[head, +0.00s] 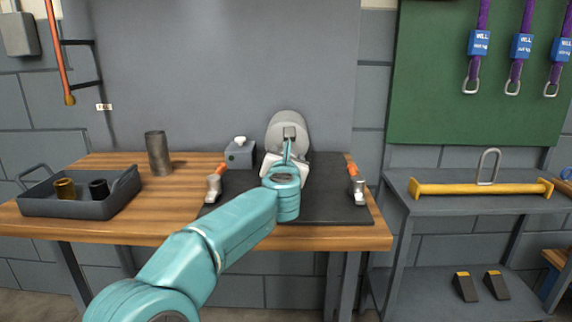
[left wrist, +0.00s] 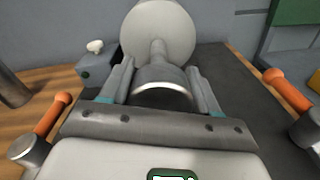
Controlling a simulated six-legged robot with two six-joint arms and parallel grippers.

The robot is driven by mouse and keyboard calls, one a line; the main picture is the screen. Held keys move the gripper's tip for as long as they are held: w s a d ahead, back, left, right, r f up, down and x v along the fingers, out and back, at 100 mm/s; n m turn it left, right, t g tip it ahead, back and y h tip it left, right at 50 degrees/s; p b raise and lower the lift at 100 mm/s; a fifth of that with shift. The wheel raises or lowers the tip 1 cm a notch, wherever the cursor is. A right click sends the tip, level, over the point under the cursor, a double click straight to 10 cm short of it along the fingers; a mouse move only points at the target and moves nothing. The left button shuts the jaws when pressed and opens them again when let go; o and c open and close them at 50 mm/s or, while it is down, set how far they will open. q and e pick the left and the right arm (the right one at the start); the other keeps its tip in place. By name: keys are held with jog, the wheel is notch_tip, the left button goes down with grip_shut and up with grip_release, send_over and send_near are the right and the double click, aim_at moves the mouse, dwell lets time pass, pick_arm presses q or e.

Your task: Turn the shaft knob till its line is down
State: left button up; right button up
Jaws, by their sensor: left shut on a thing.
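The light grey rounded casing (head: 288,128) stands at the back of a dark mat (head: 330,195) on the wooden bench; it also fills the top of the left wrist view (left wrist: 158,32). A grey shaft knob (left wrist: 161,77) with a pale rim sits in front of it, between the fingers of my left gripper (left wrist: 160,72). In the head view my left gripper (head: 289,152) reaches to the casing's front and is shut on the knob. My gripper and arm hide much of the knob in the head view. I cannot make out its line. My right gripper is not in view.
Orange-handled clamps flank the casing on the left (head: 213,187) and right (head: 356,188). A grey box (head: 240,154) with a white knob stands left of the casing. A metal cylinder (head: 158,153) and a tray (head: 82,207) with two small cylinders are farther left.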

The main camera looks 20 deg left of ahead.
pick_arm(q)
jog(key=n+b, duration=0.2)
jog(key=n, duration=0.1)
jog(key=shift+r+n, duration=0.15)
jog(key=shift+n, duration=0.15)
jog(key=n+b, duration=0.1)
jog(key=n, duration=0.2)
jog(key=shift+a+n+b, duration=0.1)
jog(key=shift+n+b, duration=0.25)
jog(key=shift+n, duration=0.05)
jog(key=shift+r+n+b, duration=0.1)
jog(key=shift+n+b, duration=0.2)
jog(key=shift+n, duration=0.5)
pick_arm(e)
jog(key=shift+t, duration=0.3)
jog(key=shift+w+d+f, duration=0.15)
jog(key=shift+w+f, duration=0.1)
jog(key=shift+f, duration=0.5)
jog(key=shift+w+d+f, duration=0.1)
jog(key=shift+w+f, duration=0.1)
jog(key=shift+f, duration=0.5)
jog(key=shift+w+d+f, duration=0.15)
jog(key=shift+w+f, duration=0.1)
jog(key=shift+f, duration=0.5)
pick_arm(q)
jog(key=shift+s, duration=0.1)
jog(key=o, duration=1)
